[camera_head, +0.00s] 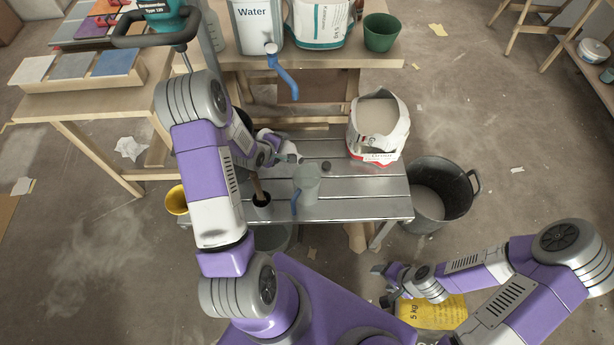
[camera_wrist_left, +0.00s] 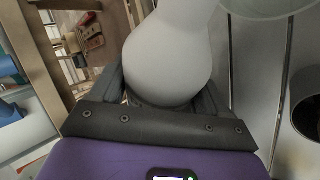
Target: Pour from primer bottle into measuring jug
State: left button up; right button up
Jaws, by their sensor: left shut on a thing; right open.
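The white primer bottle (camera_head: 288,150) is in my left gripper (camera_head: 272,146), beside the jug and on its far left side in the head view. In the left wrist view the pale bottle (camera_wrist_left: 168,62) fills the space between the two dark fingers and looks tilted, its narrower end toward the jug's rim (camera_wrist_left: 268,14). The clear measuring jug (camera_head: 308,180) with a blue handle stands on the metal bench. Whether liquid flows cannot be seen. My right gripper (camera_head: 381,285) is open and empty, low at the right, away from the bench.
A dark pot with a wooden-handled tool (camera_head: 261,200) stands left of the jug. A small dark cap (camera_head: 327,166) lies behind it. An open powder bag (camera_head: 379,128) is on the bench's right; a black bucket (camera_head: 440,195) and yellow bag (camera_head: 434,312) are on the floor.

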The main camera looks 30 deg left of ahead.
pick_arm(q)
jog(key=shift+d+r+y+b, duration=0.3)
jog(key=shift+r+y+b, duration=0.2)
jog(key=shift+b, duration=0.2)
jog(key=shift+r+m+t+y+b, duration=0.4)
jog(key=shift+r+m+y+b, duration=0.2)
jog(key=shift+r+y, duration=0.15)
dwell(0.9)
jog(key=shift+s+d+f+y+b, duration=0.2)
jog(key=shift+f+b, duration=0.25)
jog(key=shift+b, duration=0.35)
dwell(0.3)
jog(key=shift+w+f+m+y, duration=0.1)
jog(key=shift+f+m+y, duration=0.15)
jog(key=shift+f+m, duration=0.05)
dwell(1.0)
jog(key=shift+r, duration=0.1)
